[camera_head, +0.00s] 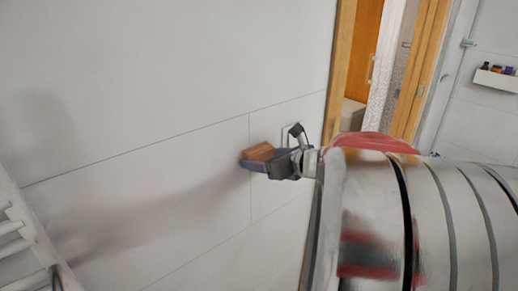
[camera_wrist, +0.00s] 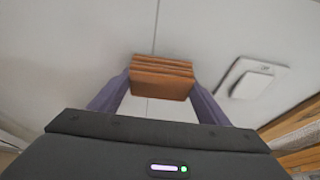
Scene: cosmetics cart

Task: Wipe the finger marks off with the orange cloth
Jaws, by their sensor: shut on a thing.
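My gripper (camera_head: 268,160) is shut on the orange cloth (camera_head: 259,152), a brownish-orange folded block. In the wrist view, my gripper's purple fingers (camera_wrist: 162,84) stand at both sides of the cloth (camera_wrist: 162,77), and its folded layers show at the top. The cloth is close to the pale wall; I cannot tell whether it touches. A white switch plate (camera_wrist: 252,77) is on the wall to the right of the cloth, apart from it. In the head view the plate (camera_head: 287,133) is partly hidden behind my gripper. I cannot make out any finger marks.
The pale panelled wall (camera_head: 150,80) is clear to the left. A wooden door frame (camera_head: 342,60) stands to the right of the plate. A white slatted rack (camera_head: 22,235) is at the lower left. A small wall shelf (camera_head: 497,80) with bottles is at the far right.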

